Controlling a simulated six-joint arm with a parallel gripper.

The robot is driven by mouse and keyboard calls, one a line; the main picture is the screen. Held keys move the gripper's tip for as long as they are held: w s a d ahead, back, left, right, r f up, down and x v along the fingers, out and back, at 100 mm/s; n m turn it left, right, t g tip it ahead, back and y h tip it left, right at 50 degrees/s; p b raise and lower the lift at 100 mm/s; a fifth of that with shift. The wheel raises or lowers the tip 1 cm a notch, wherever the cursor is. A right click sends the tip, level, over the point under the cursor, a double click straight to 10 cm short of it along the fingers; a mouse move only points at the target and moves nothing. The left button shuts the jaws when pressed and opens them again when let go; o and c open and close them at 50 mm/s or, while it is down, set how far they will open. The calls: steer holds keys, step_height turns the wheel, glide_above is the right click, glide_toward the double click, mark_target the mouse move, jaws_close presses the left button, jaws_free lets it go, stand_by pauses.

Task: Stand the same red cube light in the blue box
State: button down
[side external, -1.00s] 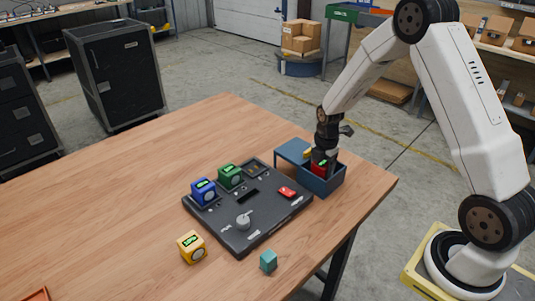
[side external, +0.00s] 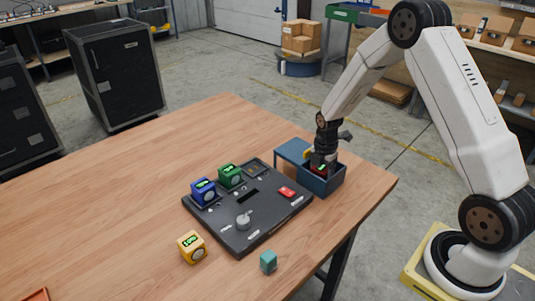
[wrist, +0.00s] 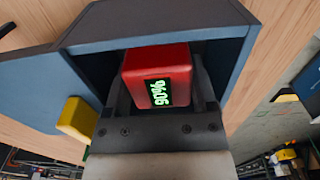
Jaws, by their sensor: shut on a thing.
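The red cube light (wrist: 158,68) is between my gripper's fingers and shows a green lit display on its face in the wrist view. My gripper (side external: 321,166) is shut on it, inside the open blue box (side external: 327,187). In the side view the cube is mostly hidden by the gripper and the box walls. Whether the cube touches the box floor cannot be told. The box's lid (side external: 293,150) stands open to the left, with a yellow handle (wrist: 77,117) on it.

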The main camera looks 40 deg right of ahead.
jaws_free()
steer(key=shift+r, duration=0.1)
stand_by(0.4)
steer(key=shift+w+r, duration=0.1)
steer(key=shift+r, duration=4.3)
